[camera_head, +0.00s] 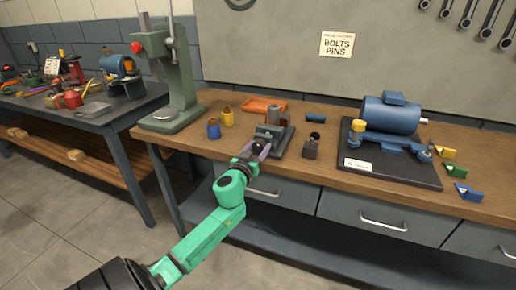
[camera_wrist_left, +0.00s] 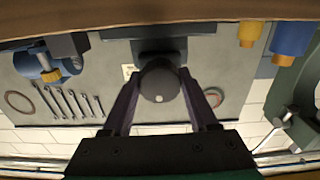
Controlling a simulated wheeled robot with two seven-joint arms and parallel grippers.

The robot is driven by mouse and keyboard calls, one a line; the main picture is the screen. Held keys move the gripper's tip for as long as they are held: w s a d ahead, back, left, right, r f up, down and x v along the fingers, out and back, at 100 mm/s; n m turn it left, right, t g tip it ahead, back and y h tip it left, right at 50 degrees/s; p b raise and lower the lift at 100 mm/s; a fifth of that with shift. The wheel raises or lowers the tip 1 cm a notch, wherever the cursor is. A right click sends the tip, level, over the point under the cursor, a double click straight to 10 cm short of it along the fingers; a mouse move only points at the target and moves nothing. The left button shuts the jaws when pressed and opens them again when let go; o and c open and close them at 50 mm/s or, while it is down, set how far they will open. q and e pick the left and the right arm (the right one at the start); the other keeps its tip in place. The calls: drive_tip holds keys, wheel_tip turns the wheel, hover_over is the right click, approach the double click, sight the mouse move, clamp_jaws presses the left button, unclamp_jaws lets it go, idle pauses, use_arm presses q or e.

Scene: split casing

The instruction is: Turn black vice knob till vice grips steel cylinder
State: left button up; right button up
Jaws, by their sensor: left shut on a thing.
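The small grey vice (camera_head: 270,137) stands near the front edge of the wooden bench. My left gripper (camera_head: 257,151) reaches the front of the vice from the lower left. In the left wrist view the round black knob (camera_wrist_left: 160,80), with a pale dot on its face, sits between the two fingers of my left gripper (camera_wrist_left: 160,90), which is shut on it. The knob is largely hidden in the head view. My right gripper is out of view.
Blue and yellow cups (camera_head: 214,129) stand left of the vice, an orange tray (camera_head: 264,105) behind it. The blue motor (camera_head: 390,115) is farther right. A green press (camera_head: 175,75) stands at the left end.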

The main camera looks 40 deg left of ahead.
use_arm(q)
drive_tip(key=m, duration=0.7)
drive_tip(key=shift+m, duration=0.4)
drive_tip(key=m, duration=0.4)
drive_tip(key=shift+m+p, duration=0.3)
drive_tip(key=shift+p, duration=0.05)
drive_tip(key=m, duration=0.3)
drive_tip(key=shift+m, duration=0.4)
drive_tip(key=m, duration=0.7)
drive_tip(key=shift+p, duration=0.35)
drive_tip(key=m, duration=0.4)
drive_tip(key=shift+m+p, duration=0.3)
drive_tip(key=shift+p, duration=0.05)
drive_tip(key=shift+m+p, duration=0.3)
drive_tip(key=shift+m, duration=1.4)
